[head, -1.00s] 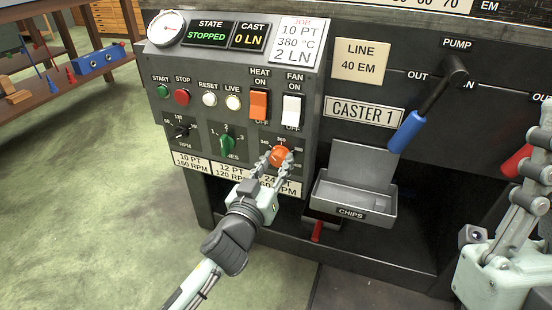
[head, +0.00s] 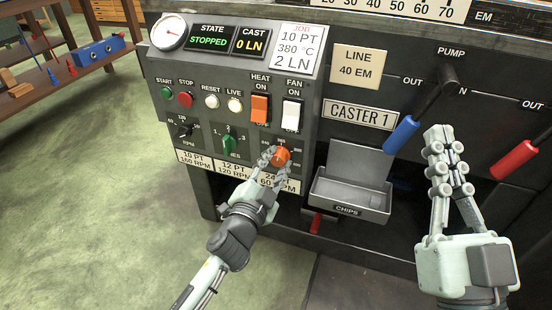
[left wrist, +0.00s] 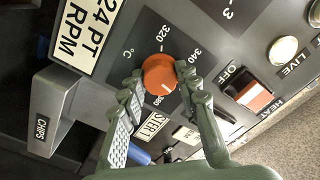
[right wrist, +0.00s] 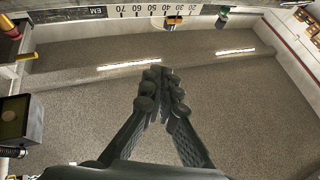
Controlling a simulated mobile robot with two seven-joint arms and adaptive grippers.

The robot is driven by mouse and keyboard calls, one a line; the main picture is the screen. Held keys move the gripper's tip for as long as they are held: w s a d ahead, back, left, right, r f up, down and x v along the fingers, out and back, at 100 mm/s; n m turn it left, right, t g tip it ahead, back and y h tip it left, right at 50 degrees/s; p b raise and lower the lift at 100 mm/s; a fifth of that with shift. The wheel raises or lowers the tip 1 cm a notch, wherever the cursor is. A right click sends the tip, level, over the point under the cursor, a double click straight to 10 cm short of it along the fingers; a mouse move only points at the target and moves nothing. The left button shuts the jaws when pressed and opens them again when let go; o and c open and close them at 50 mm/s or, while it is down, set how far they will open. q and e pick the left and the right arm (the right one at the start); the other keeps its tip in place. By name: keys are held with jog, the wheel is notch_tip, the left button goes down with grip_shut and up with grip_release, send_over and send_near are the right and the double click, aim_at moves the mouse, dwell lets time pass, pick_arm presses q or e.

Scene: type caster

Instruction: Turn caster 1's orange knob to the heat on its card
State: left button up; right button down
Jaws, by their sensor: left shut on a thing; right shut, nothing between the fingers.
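The orange knob (head: 281,156) is on caster 1's grey control panel, under the heat and fan switches. My left gripper (head: 273,164) is shut on it. In the left wrist view the fingers lie either side of the knob (left wrist: 158,72); its white mark points down-right, near a partly covered number that looks like 380. The 320 and 340 dial marks are also readable there. The job card (head: 298,45) reads 10 PT, 380 °C, 2 LN. My right gripper (head: 445,150) is shut and empty in front of the machine, right of the chips tray.
The orange heat switch (head: 259,108) and white fan switch (head: 292,114) sit just above the knob. A green knob (head: 229,145) is to its left. The chips tray (head: 350,198), blue pump lever (head: 402,134) and red lever (head: 514,160) are to the right.

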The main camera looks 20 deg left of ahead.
pick_arm(q)
jog(key=m+p, duration=0.1)
jog(key=m, duration=0.3)
jog(key=shift+r+m, duration=0.1)
jog(key=shift+m, duration=0.2)
jog(key=m, duration=0.2)
jog(key=shift+m, duration=0.3)
jog(key=shift+m+p, duration=0.45)
jog(key=shift+m, duration=0.85)
pick_arm(e)
notch_tip(320, 180, down, 7)
jog(key=w+g+h, duration=0.1)
jog(key=w+g, duration=0.1)
jog(key=g, duration=0.2)
jog(key=shift+w+d+h, duration=0.15)
jog(key=shift+d+h, duration=0.1)
jog(key=shift+h, duration=0.15)
pick_arm(q)
jog(key=o, duration=1.2)
jog(key=shift+c, duration=0.2)
jog(key=shift+s, duration=0.1)
pick_arm(e)
jog(key=shift+f, duration=0.1)
pick_arm(q)
jog(key=s, duration=0.7)
jog(key=shift+s+a, duration=0.15)
